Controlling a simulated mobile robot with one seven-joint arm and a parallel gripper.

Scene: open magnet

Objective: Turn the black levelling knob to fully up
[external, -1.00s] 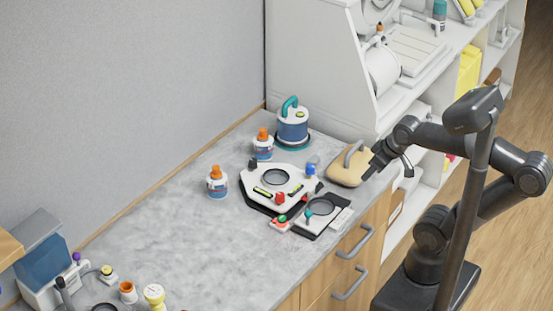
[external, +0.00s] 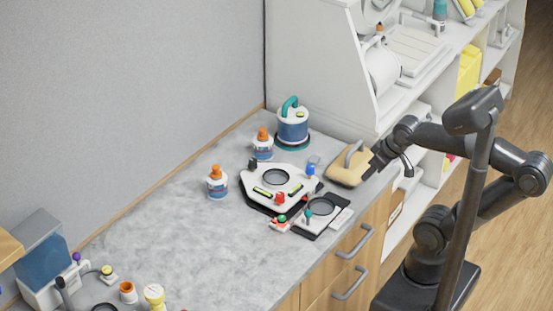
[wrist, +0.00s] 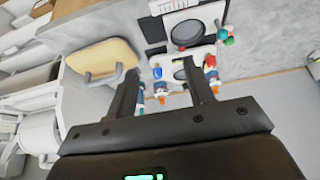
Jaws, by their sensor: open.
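The black levelling knob (external: 253,163) stands at the back left corner of a white levelling platform (external: 292,177) with a dark round centre. A red knob (external: 279,198) is at the platform's front and a blue knob (external: 311,169) at its right; the blue knob also shows in the wrist view (wrist: 157,73). My gripper (external: 371,172) is open and empty, to the right of the platform and well apart from the black knob. In the wrist view its spread fingers (wrist: 160,68) frame part of the platform. I cannot make out the black knob there.
A tan pad with a grey handle (external: 346,174) lies between my gripper and the platform. A blue canister (external: 292,126) and orange-capped bottles (external: 217,184) stand behind and left. A smaller black-and-white plate (external: 333,222) lies in front. The counter's left middle is clear.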

